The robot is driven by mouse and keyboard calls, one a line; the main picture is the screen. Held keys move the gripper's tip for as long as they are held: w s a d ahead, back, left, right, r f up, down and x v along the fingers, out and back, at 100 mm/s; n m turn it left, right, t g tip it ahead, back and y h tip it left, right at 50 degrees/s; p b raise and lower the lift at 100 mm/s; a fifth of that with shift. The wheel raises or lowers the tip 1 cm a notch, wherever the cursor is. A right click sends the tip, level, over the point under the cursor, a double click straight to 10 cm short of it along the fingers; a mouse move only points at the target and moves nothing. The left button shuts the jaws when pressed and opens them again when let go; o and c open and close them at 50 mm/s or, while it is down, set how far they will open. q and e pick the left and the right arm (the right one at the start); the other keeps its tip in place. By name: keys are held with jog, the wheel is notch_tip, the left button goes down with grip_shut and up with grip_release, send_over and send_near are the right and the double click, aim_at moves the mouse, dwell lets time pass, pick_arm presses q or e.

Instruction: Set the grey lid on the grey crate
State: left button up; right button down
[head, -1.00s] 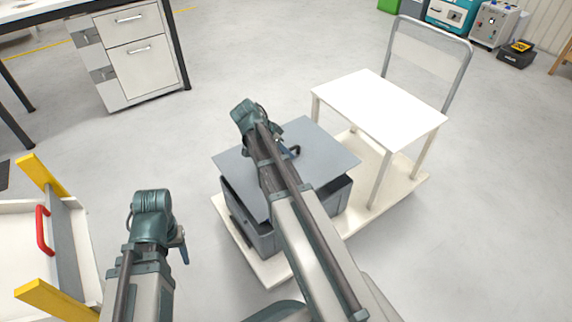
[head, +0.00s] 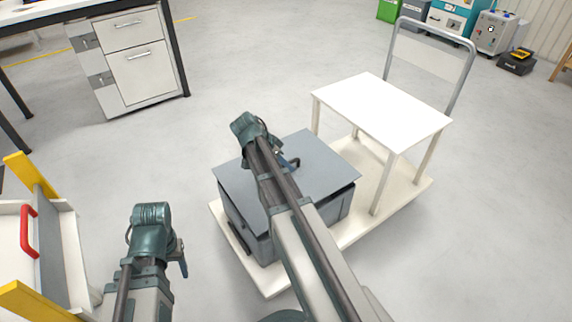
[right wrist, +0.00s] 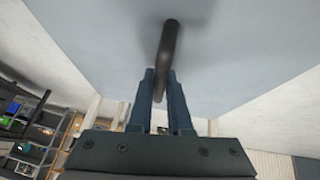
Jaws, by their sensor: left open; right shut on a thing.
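The grey lid (head: 325,158) is a flat plate with a dark handle. My right gripper (head: 290,162) is shut on that handle (right wrist: 168,42), which also shows in the right wrist view. The lid lies over the grey crate (head: 240,218), roughly lined up with its top. A thin dark gap shows under the lid at the right, so I cannot tell if it touches the rim all round. My right arm hides the middle of the lid and crate. My left gripper (head: 182,262) is open and empty, well left of the crate.
The crate stands on the low cream deck of a trolley (head: 268,283). A raised white shelf (head: 385,108) and a grey push handle are behind it at the right. A yellow-posted cart with a red handle (head: 28,232) is at the lower left. A drawer cabinet (head: 140,65) stands at upper left.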

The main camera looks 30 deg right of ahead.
jog(key=shift+f+b, duration=1.35)
jog(key=shift+f, duration=0.35)
jog(key=shift+f+b, duration=0.6)
jog(key=shift+f, duration=0.05)
jog(key=c, duration=0.8)
grip_release()
jog(key=shift+o, duration=0.2)
jog(key=shift+r, duration=0.1)
jog(key=p+v, duration=1)
jog(key=v, duration=0.2)
jog(key=shift+r+p, duration=0.2)
jog(key=shift+p, duration=0.1)
jog(key=shift+a+r+p, duration=0.45)
jog(key=shift+r+p, duration=0.1)
